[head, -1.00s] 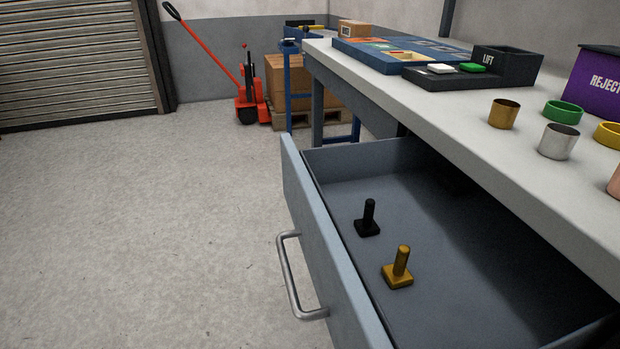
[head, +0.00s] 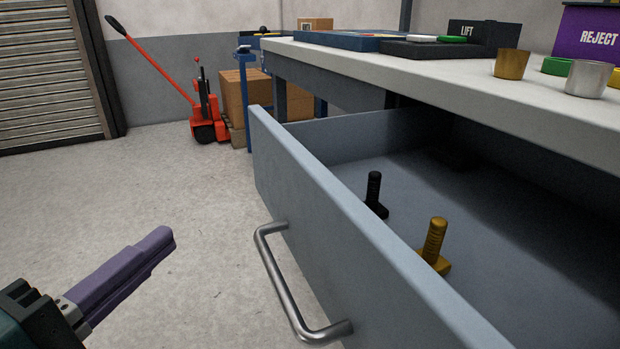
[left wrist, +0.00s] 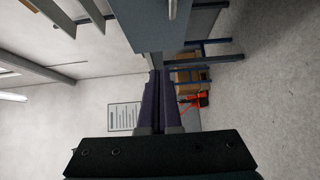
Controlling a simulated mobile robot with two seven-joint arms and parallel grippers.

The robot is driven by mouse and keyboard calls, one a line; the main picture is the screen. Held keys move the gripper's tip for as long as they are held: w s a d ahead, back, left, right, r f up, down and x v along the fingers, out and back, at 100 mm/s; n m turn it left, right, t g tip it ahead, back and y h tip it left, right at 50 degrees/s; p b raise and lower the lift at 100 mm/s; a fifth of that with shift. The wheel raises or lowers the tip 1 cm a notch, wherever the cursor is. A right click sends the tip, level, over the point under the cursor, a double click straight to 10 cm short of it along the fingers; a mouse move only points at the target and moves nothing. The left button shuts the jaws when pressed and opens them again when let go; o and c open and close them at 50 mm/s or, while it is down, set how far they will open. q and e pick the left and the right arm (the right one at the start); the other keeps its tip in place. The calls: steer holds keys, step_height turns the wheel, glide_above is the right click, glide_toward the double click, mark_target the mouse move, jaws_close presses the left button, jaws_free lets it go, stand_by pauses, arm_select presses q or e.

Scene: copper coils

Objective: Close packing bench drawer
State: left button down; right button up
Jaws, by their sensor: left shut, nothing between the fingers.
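The packing bench drawer (head: 345,215) is pulled out from under the bench top, its grey-blue front facing left. A metal bar handle (head: 279,280) is fixed on that front. Inside the drawer stand a black bolt-like piece (head: 374,193) and a brass one (head: 435,245). My left gripper (head: 165,240) is at the lower left in the head view, left of the handle and apart from it. Its purple fingers are shut and empty. In the left wrist view the fingers (left wrist: 158,85) lie together, with the drawer front (left wrist: 150,25) beyond them. My right gripper is not in view.
The bench top (head: 400,60) above the drawer carries a lift box (head: 475,38), a brass cup (head: 511,64), a silver cup (head: 588,78) and a purple reject bin (head: 590,35). A red pallet jack (head: 203,115) stands at the back. The floor (head: 190,200) left of the drawer is clear.

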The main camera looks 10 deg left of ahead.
arm_select(q)
steer(key=b, duration=0.4)
glide_toward(267, 175)
steer(key=w+a, duration=0.2)
steer(key=w, duration=0.2)
steer(key=shift+w+d+f, duration=0.1)
steer(key=shift+w+d, duration=0.2)
steer(key=shift+d, duration=0.2)
steer(key=shift+w+d+f, duration=0.1)
steer(key=shift+w+d, duration=0.2)
steer(key=shift+d, duration=0.2)
steer(key=shift+w+d, duration=0.3)
steer(key=shift+d, duration=0.25)
steer(key=shift+w, duration=0.1)
